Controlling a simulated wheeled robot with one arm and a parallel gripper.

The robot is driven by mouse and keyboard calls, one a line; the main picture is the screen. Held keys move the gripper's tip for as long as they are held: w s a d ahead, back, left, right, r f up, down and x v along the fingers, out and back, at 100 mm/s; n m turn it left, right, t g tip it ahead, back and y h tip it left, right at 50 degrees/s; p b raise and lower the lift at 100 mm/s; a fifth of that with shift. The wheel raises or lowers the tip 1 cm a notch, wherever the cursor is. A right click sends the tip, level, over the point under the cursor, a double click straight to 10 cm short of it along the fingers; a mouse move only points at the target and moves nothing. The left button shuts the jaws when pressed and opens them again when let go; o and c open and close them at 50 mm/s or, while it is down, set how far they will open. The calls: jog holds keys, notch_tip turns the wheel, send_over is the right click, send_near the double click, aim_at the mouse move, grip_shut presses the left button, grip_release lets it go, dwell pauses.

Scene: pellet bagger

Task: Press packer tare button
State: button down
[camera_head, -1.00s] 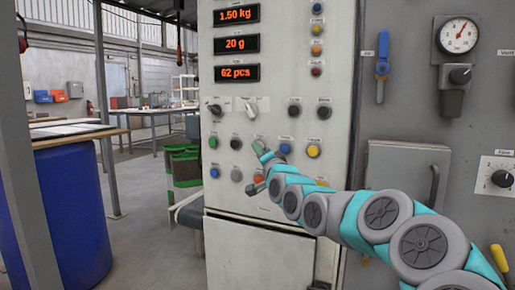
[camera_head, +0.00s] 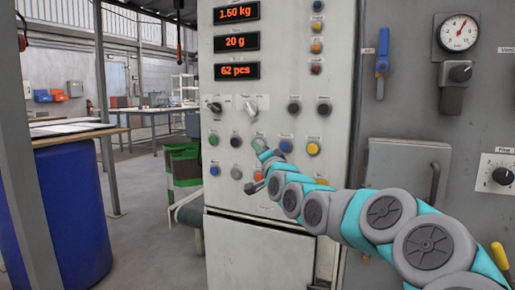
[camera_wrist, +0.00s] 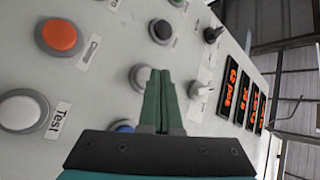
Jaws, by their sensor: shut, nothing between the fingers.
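The packer's control panel (camera_head: 225,190) carries several round buttons. A blue button (camera_head: 285,146) and a yellow button (camera_head: 313,149) are just right of my gripper (camera_head: 260,146); a black button (camera_head: 236,142) is to its left. The labels are too small to tell which button is tare. My gripper's green fingers (camera_wrist: 162,76) are shut and empty, pointing at the panel. In the wrist view a blue button (camera_wrist: 123,126) is partly hidden by the gripper; whether the fingertips touch the panel cannot be told. A white button (camera_wrist: 22,110) labelled Test and an orange button (camera_wrist: 60,36) lie left.
Rotary knobs (camera_head: 251,108) stick out above my gripper. Red displays (camera_head: 237,71) above read 1.50 kg, 20 g and 62 pcs. A gauge (camera_head: 458,34) and a blue-handled valve (camera_head: 382,66) are on the right cabinet. A blue barrel (camera_head: 72,215) stands left.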

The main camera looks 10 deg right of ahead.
jog(key=shift+s+a, duration=0.1)
jog(key=s+a+b, duration=0.1)
jog(key=s+a, duration=0.2)
jog(key=s, duration=0.2)
jog(key=shift+a, duration=0.25)
dwell(0.4)
dwell(0.6)
jog(key=s+a+f+n+g, duration=0.35)
jog(key=s+f+g, duration=0.25)
jog(key=s+f, duration=0.45)
jog(key=s+a+f+n+g, duration=0.4)
jog(key=s+f, duration=0.3)
jog(key=f, duration=0.6)
jog(key=s+d+f+g+h, duration=0.1)
jog(key=s+f+g, duration=0.3)
jog(key=s, duration=0.7)
jog(key=s+d+f+n+g+h, duration=0.1)
jog(key=s+d+f+g, duration=0.3)
jog(key=s, duration=0.7)
jog(key=s+d+f+n+g, duration=0.1)
jog(key=s+d+f+g, duration=0.2)
jog(key=s, duration=0.9)
jog(key=shift+d+f+g+h, duration=0.15)
jog(key=shift+f+g+h, duration=0.35)
jog(key=shift+f, duration=0.45)
